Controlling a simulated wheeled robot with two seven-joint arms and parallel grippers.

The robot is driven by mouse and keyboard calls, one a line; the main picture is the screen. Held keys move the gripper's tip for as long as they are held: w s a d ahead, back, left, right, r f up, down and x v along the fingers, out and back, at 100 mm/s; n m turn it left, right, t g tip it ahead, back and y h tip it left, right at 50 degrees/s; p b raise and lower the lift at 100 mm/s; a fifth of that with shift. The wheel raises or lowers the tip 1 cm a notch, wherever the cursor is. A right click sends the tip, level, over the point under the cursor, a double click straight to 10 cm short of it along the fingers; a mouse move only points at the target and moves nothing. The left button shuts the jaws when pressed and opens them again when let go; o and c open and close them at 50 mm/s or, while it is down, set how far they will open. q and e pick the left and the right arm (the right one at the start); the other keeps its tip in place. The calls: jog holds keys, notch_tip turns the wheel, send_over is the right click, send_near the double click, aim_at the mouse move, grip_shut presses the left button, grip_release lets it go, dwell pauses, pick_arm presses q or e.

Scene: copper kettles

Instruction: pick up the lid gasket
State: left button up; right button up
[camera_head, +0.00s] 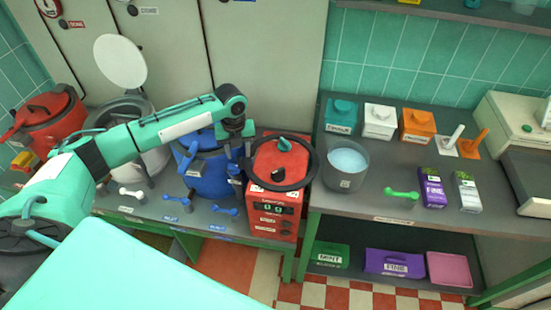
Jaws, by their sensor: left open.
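A thin black ring (312,164), which looks like the lid gasket, lies on top of the red box (272,215) with the number display, and its edge juts past the box on the right. A small teal knob and a dark oval piece show within the ring. My left gripper (237,178) is open and points down just left of the ring, in front of the right side of the blue kettle (208,178). It is apart from the ring as far as I can see. My right gripper is not in view.
A red kettle (45,118) and a white kettle (150,160) with its lid raised stand to the left. A grey pot (346,166) stands close right of the ring. Small boxes and a green scoop (401,194) are on the right counter. Tiled wall is behind.

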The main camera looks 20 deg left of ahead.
aim_at(240, 158)
pick_arm(q)
jog(key=shift+w+f+p, duration=0.1)
jog(key=shift+f+p, duration=0.4)
jog(key=shift+f, duration=1.3)
grip_shut()
jog(key=shift+r, duration=0.15)
